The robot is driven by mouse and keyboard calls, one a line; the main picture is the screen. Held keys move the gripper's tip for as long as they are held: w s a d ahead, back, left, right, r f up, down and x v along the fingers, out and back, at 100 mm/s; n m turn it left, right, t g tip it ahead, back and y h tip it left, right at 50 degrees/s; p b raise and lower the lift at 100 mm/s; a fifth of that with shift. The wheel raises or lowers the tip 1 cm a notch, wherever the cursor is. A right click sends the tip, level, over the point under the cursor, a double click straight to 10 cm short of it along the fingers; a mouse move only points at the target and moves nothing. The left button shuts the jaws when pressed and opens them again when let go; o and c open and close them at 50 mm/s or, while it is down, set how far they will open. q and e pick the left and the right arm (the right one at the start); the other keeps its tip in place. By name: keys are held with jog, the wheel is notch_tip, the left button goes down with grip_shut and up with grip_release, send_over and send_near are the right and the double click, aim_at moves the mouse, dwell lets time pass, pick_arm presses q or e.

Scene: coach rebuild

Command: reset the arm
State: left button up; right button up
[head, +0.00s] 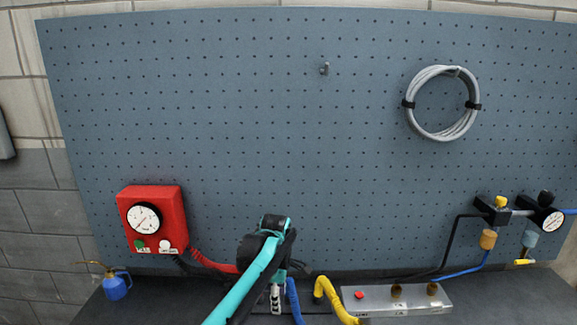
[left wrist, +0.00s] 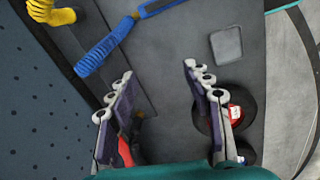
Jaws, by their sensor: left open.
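My left arm reaches in from the bottom of the head view, and its gripper (head: 277,298) points down over the dark bench in front of the pegboard. In the left wrist view the two fingers of the left gripper (left wrist: 158,78) are spread apart with nothing held between them. A blue hose (left wrist: 100,52) lies beyond the fingertips. Something red and black shows partly behind the left finger. A dark round recess or cup with a red-and-white item (left wrist: 234,112) is partly hidden behind the right finger. My right gripper is not in view.
The pegboard (head: 250,120) stands behind the bench. A red gauge box (head: 170,202), blue oil can (head: 116,286), yellow hose (head: 328,292) and grey metal block (head: 420,303) are around the arm. A cable coil (head: 412,113) and valve fittings (head: 497,213) are at right.

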pick_arm(q)
jog(key=s+a+r+m+t+b, duration=0.1)
jog(key=s+a+m+t+b, duration=0.1)
jog(key=s+a+m, duration=0.4)
jog(key=s+a+r+m+t+b, duration=0.15)
jog(key=s+a, duration=0.25)
jog(key=s, duration=0.5)
jog(key=s+a+f+m+t+b, duration=0.3)
jog(key=s+f+m, duration=0.5)
jog(key=s, duration=0.4)
jog(key=shift+s+a+f+b, duration=0.25)
jog(key=shift+a+f+b, duration=0.25)
jog(key=shift+a+f, duration=0.45)
